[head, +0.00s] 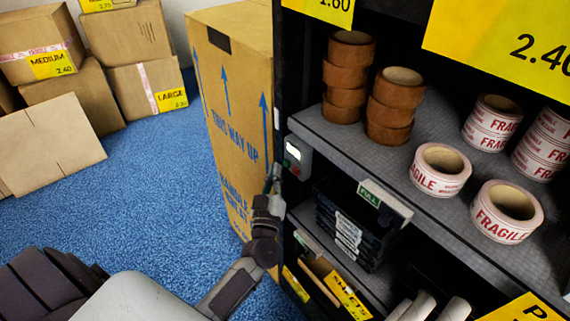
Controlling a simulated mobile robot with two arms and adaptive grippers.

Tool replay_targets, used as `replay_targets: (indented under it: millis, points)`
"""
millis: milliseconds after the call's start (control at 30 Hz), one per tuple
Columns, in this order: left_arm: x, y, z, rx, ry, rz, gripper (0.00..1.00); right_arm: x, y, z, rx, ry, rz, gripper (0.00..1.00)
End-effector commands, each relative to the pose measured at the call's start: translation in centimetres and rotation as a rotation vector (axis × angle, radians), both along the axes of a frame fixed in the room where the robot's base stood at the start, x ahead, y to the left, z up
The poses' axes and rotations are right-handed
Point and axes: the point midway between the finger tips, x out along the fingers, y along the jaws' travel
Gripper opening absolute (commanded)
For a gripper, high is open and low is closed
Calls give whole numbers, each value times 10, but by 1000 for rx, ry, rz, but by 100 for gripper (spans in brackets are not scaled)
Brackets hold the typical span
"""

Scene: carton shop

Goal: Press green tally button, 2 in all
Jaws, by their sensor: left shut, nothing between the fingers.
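A small grey tally box (298,157) is fixed at the left front edge of the shelf unit, at the height of the upper shelf. It has a lit white display and a small red button (286,163) on its face. The green button is too small or too hidden by my gripper to make out clearly. My left gripper (273,172) is shut and empty, pointing up just left of and below the tally box. I cannot tell whether its tips touch the box. My right gripper is not in view.
A tall carton (235,110) stands close behind my left gripper. The upper shelf (400,165) holds brown and FRAGILE tape rolls (440,169). Dark stacked packs (345,235) sit below. Blue floor (140,190) is open at left.

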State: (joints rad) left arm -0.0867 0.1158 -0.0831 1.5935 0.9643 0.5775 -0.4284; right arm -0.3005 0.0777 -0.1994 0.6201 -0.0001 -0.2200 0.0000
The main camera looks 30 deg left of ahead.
Motion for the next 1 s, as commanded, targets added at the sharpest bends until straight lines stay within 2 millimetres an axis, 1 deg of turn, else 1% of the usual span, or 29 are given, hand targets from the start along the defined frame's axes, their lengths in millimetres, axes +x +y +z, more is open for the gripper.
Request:
replay_targets:
  millis: [233,1000]
  points:
    - [7,-3,0,1,0,0,0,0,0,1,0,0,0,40]
    - [12,-5,0,-1,0,0,0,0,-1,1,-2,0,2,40]
